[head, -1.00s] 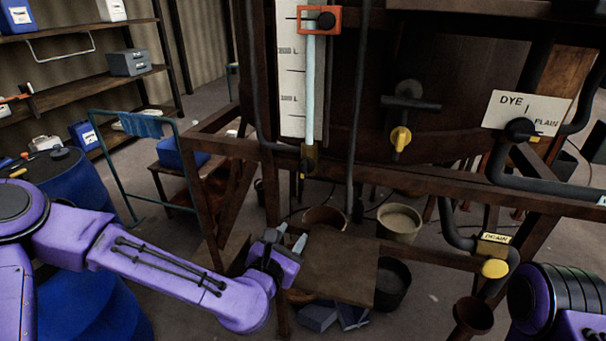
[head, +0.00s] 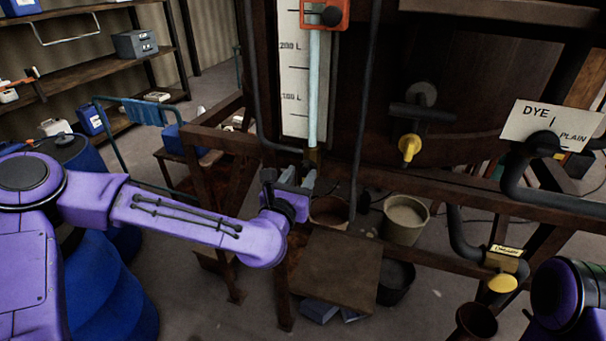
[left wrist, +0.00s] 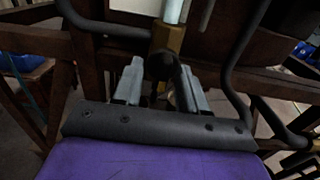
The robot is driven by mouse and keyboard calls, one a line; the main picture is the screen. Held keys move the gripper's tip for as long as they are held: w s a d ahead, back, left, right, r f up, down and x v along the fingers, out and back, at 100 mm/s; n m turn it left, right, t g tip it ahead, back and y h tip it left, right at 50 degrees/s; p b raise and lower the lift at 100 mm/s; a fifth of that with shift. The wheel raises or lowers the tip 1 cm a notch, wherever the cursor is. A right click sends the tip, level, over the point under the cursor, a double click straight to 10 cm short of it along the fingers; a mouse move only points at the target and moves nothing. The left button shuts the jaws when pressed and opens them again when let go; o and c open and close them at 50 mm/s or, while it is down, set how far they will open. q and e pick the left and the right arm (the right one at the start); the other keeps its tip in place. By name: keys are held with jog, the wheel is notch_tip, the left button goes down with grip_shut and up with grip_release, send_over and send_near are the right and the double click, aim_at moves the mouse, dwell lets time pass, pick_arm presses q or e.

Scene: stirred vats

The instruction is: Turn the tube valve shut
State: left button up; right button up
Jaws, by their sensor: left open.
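The tube valve (head: 313,157) is a small brass body at the foot of the pale sight tube (head: 313,95). In the left wrist view the brass body (left wrist: 168,38) shows with a dark round part (left wrist: 160,66) below it. My left gripper (head: 296,178) is just below the valve in the head view, open. In the left wrist view its two grey fingers (left wrist: 160,80) stand either side of the dark round part, with no clear contact visible. The valve's handle position is hard to tell. My right gripper is out of view; only part of that arm shows.
The wooden frame rail (head: 440,180) runs close beside the gripper, and a dark pipe (head: 362,110) hangs right of the tube. A small wooden platform (head: 335,270) and a pail (head: 404,220) are below. A yellow-handled tap (head: 409,147) and the drain valve (head: 503,283) are to the right.

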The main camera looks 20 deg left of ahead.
pick_arm(q)
jog(key=shift+d, duration=0.25)
grip_shut()
jog(key=shift+f+m, duration=0.1)
jog(key=shift+m, duration=0.2)
jog(key=shift+d+m+b, duration=0.1)
jog(key=shift+m+b, duration=0.8)
jog(key=shift+m, duration=0.3)
jog(key=m+b, duration=0.1)
jog(key=m, duration=0.1)
jog(key=shift+m, duration=0.4)
jog(key=m+b, duration=0.1)
jog(key=m, duration=0.5)
jog(key=m+b, duration=0.1)
jog(key=m, duration=0.5)
jog(key=shift+d+f, duration=0.1)
jog(key=shift+f, duration=0.1)
